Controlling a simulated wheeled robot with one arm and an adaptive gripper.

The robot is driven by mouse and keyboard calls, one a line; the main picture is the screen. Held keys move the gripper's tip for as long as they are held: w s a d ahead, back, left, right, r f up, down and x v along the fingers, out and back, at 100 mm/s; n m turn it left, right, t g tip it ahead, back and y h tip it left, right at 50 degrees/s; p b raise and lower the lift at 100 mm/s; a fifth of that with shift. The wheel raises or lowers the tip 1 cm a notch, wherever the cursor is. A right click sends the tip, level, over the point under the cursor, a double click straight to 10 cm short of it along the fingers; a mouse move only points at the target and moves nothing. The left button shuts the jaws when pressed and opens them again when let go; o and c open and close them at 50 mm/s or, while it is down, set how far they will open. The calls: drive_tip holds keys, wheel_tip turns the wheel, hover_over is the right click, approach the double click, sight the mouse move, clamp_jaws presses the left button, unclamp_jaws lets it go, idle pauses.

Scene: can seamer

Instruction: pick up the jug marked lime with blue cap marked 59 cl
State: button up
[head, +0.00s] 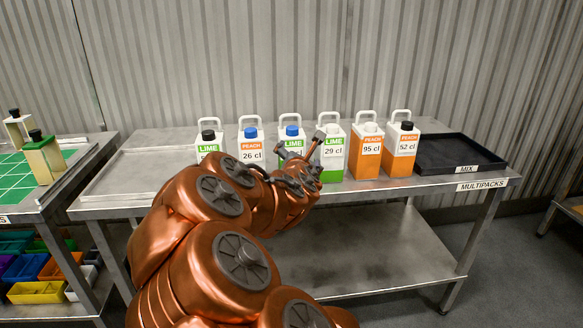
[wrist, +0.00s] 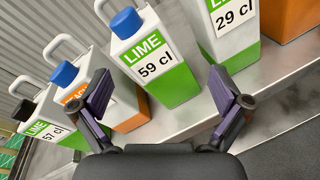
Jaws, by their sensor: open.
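The jug marked LIME 59 cl with a blue cap (wrist: 162,78) stands upright on the table, centred in the wrist view between the fingers and beyond them. In the head view the blue-capped lime jug (head: 292,133) is third from the left in the row, its lower part hidden by my arm. My gripper (wrist: 165,108) is open and empty in front of this jug; in the head view my gripper (head: 300,150) overlaps it and the neighbouring jug.
To the left stand a peach 26 cl jug with blue cap (head: 250,142) and a black-capped lime jug (wrist: 50,115). To the right stand a lime 29 cl jug (head: 332,150), peach 95 cl jug (head: 367,155) and peach 52 cl jug (head: 401,155). A black MIX tray (head: 440,150) is far right.

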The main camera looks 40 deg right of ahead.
sight(292, 144)
drive_tip(key=shift+w+d+f+n+t+y+b, duration=0.2)
drive_tip(key=shift+w+d+f+n+t, duration=0.3)
drive_tip(key=shift+w+d+n, duration=0.85)
drive_tip(key=shift+w+d+f+n+t+y+b, duration=0.25)
drive_tip(key=shift+w+d+n+t, duration=0.45)
drive_tip(key=shift+w+n, duration=0.75)
drive_tip(key=shift+w+d+f+n+t+y+b, duration=0.1)
drive_tip(key=shift+w+d+f+n+t+b, duration=0.3)
drive_tip(key=shift+w+d+n, duration=1.05)
drive_tip(key=shift+w+a+m, duration=0.35)
drive_tip(key=shift+a+m, duration=0.05)
drive_tip(key=shift+m, duration=0.05)
drive_tip(key=c, duration=1.6)
drive_tip(key=shift+c, duration=0.7)
drive_tip(key=shift+r, duration=0.2)
